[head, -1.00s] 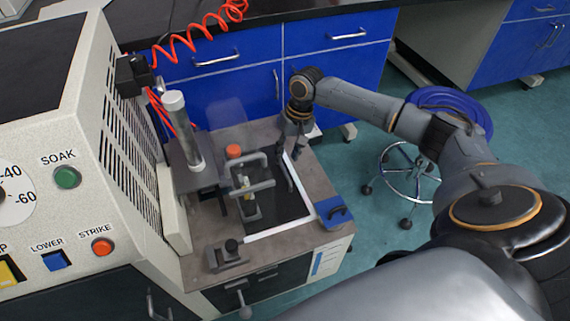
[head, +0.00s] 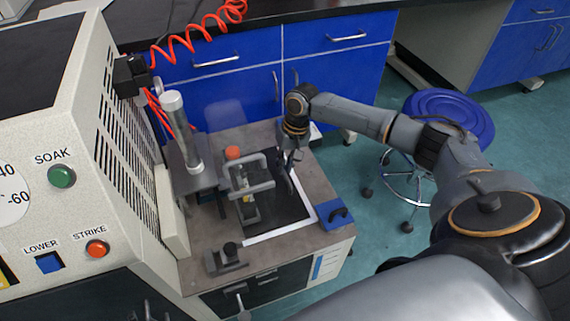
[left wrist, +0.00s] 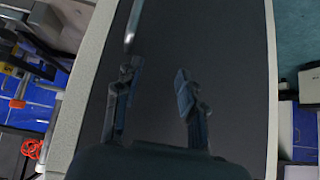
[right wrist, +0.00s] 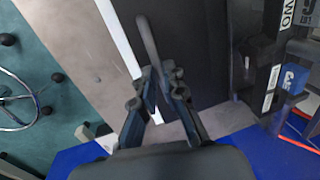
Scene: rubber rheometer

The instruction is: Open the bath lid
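The bath lid (head: 290,203) is a dark panel in a white-rimmed opening on the brown bench top. Its dark panel also fills the upper middle of the right wrist view (right wrist: 185,40). A grey bar handle (right wrist: 150,42) runs in between the close-set fingertips of my right gripper (right wrist: 161,72), which seem shut on it. In the head view my right gripper (head: 291,166) points down at the lid's far right part. My left gripper (left wrist: 158,82) is open and empty over a dark surface with a pale border; it is outside the head view.
A metal frame (head: 250,180) and an orange-capped part stand at the lid's left. A grey column (head: 178,125) and the cream control cabinet (head: 60,120) stand farther left. A blue block (head: 334,214) sits at the bench's right corner. A blue stool (head: 450,115) is on the floor at right.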

